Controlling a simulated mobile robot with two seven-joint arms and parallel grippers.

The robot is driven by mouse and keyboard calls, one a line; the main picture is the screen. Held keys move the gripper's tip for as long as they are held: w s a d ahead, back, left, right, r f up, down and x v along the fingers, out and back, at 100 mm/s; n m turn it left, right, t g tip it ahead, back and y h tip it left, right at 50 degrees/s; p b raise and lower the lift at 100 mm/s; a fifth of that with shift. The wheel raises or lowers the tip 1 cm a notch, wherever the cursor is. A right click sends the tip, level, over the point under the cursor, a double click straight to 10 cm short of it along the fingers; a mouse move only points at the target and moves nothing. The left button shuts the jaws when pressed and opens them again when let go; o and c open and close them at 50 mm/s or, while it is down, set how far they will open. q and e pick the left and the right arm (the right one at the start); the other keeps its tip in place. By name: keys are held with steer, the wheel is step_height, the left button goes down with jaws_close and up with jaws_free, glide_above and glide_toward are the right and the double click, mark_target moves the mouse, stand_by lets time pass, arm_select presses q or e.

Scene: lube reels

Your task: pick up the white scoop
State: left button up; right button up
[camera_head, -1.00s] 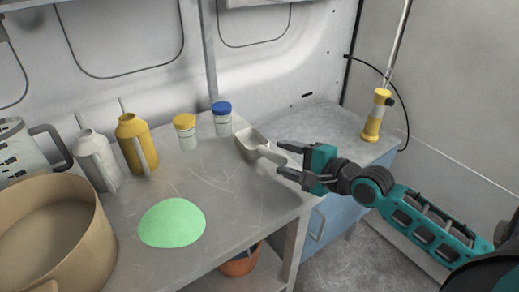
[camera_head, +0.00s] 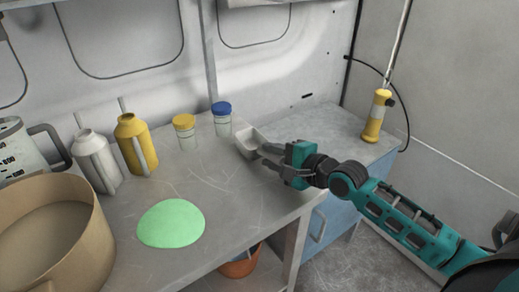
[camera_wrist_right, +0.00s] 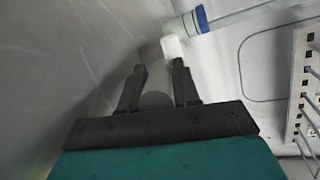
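The white scoop (camera_head: 247,141) lies on the metal workbench, its bowl showing just beyond my right gripper in the head view. My right gripper (camera_head: 264,155) is at the scoop's handle end, with its two fingers apart. In the right wrist view, the grey handle of the scoop (camera_wrist_right: 156,84) lies between the two fingers of the right gripper (camera_wrist_right: 158,88), and part of its bright white bowl shows beyond. That view is blurred, and I cannot tell whether the fingers touch the handle. My left gripper is not in view.
On the workbench (camera_head: 237,190) stand a blue-capped jar (camera_head: 222,122), a yellow-capped jar (camera_head: 185,135), a yellow bottle (camera_head: 132,140), a grey bottle (camera_head: 94,158) and a large tan tub (camera_head: 98,240). A green patch (camera_head: 171,224) lies in front. A yellow-handled tool (camera_head: 376,115) stands at right.

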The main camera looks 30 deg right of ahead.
jaws_close()
step_height(320, 180, up, 9)
steer(key=shift+f+p, duration=0.2)
steer(key=shift+p, duration=0.9)
step_height(320, 180, up, 11)
steer(key=shift+r, duration=0.2)
